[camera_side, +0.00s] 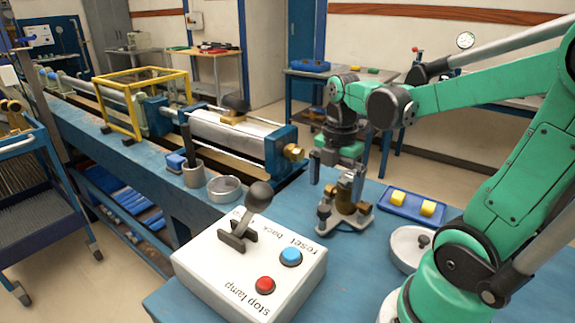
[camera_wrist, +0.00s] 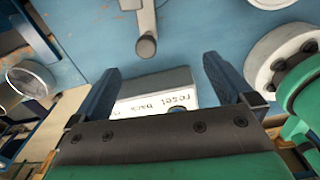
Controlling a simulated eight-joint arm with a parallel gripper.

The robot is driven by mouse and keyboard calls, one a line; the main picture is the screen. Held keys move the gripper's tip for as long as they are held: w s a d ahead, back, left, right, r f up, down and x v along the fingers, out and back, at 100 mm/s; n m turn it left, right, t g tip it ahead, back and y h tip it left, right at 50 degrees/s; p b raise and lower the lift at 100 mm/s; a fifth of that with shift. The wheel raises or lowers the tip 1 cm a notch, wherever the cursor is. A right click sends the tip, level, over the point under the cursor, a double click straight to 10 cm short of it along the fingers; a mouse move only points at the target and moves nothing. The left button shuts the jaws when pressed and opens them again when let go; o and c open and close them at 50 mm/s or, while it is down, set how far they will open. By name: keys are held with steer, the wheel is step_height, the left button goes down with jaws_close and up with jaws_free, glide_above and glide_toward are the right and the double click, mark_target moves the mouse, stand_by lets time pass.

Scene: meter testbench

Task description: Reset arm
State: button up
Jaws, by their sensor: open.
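My green arm reaches in from the right in the side view. My gripper (camera_side: 336,177) is open and empty, pointing down above the blue bench, behind the control box and by a small brass-and-metal stand (camera_side: 345,208). In the wrist view, the two dark fingers of my gripper (camera_wrist: 161,66) are spread apart with nothing between their tips. The white control box (camera_side: 215,268) has a black-knobbed lever (camera_side: 258,197), a blue button (camera_side: 291,257) and a red button (camera_side: 265,284).
A blue tray (camera_side: 388,212) with two yellow blocks lies right of the stand. A round grey dish (camera_side: 404,247) sits near my base. A metal cup (camera_side: 224,188) and a dark holder (camera_side: 193,173) stand left. A long test rig (camera_side: 215,128) runs behind.

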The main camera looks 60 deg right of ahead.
mark_target(328, 211)
steer(key=shift+f, duration=0.1)
steer(key=shift+f, duration=2.65)
steer(key=shift+w, duration=0.5)
steer(key=shift+s, duration=0.15)
